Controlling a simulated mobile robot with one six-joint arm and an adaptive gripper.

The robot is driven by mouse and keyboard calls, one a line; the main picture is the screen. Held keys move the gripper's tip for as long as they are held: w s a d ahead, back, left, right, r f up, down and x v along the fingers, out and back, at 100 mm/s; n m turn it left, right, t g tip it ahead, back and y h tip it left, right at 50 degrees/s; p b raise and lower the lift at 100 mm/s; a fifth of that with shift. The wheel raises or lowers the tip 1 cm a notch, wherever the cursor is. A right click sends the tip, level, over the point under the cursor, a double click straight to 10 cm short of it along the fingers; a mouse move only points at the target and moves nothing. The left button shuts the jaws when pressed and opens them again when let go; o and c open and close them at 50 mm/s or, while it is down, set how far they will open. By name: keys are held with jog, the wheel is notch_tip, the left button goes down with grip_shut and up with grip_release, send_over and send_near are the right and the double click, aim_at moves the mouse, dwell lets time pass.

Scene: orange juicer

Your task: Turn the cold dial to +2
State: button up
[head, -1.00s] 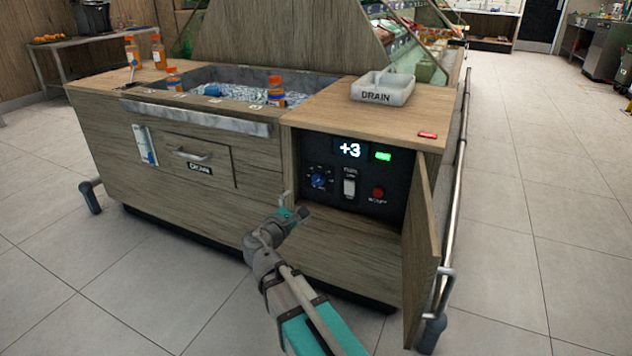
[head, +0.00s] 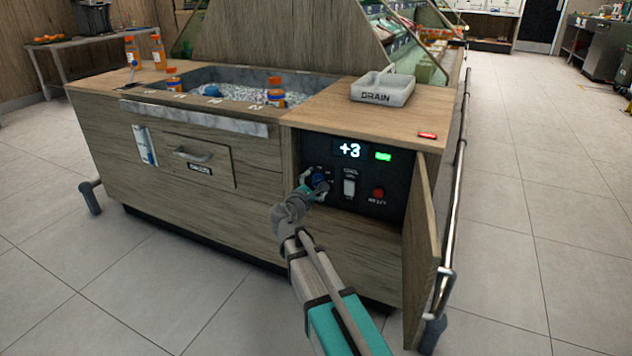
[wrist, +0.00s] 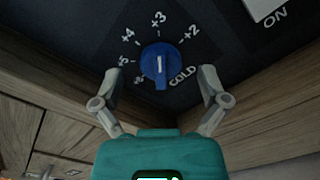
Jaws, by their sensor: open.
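The blue cold dial (wrist: 161,65) sits on the dark control panel in the open cabinet. Its white pointer line is at +3, with +2 to the right of it and +4 to the left in the wrist view.
A white rocker switch (head: 349,187) and a red button (head: 378,192) are right of the dial. The open cabinet door (head: 421,250) stands to the right. A wooden side wall (wrist: 60,115) is close to my left finger. A drain tray (head: 383,88) is on the counter above.

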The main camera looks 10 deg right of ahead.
jog(key=shift+x, duration=0.95)
jog(key=c, duration=1.1)
jog(key=shift+w+a, duration=0.1)
jog(key=shift+a, duration=0.1)
jog(key=shift+c, duration=0.3)
jog(key=shift+d, duration=0.1)
